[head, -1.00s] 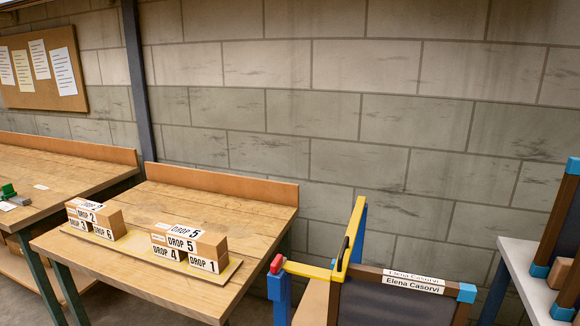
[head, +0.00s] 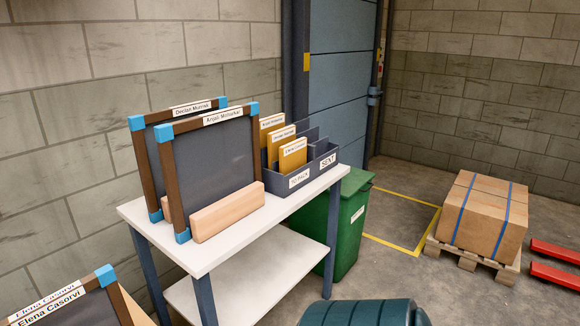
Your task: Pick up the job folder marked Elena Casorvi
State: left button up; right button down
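Several yellow-orange folders stand in a grey divided tray (head: 328,165) on a white bench. The front folder (head: 293,155) has a small white label that seems to read Elena Casorvi, though the print is tiny. The other folders stand behind it, with labels seeming to read Declan and Anjali. They are in the tray's part marked TO PACK; the part marked SENT looks empty. Neither of my grippers is in view.
Two dark framed panels (head: 212,165) in a wooden holder (head: 228,211) fill the white bench's (head: 213,253) left side. Another framed panel (head: 62,308) labelled Elena Casorvi is bottom left. A green bin (head: 350,225) stands right of the bench; a teal ribbed object (head: 355,313) is in front.

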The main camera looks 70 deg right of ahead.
aim_at(292, 156)
jog(key=z, duration=2.3)
jog(key=i+l+u, duration=0.15)
jog(key=l, duration=0.2)
jog(key=i+l+u, duration=0.3)
jog(key=l, duration=0.45)
jog(key=i+l+u, duration=0.2)
jog(key=l, duration=0.2)
jog(key=i+l+u, duration=0.15)
jog(key=l, duration=0.25)
jog(key=i+l+u, duration=0.15)
jog(key=l, duration=0.3)
jog(key=l+u, duration=0.15)
jog(key=l, duration=0.25)
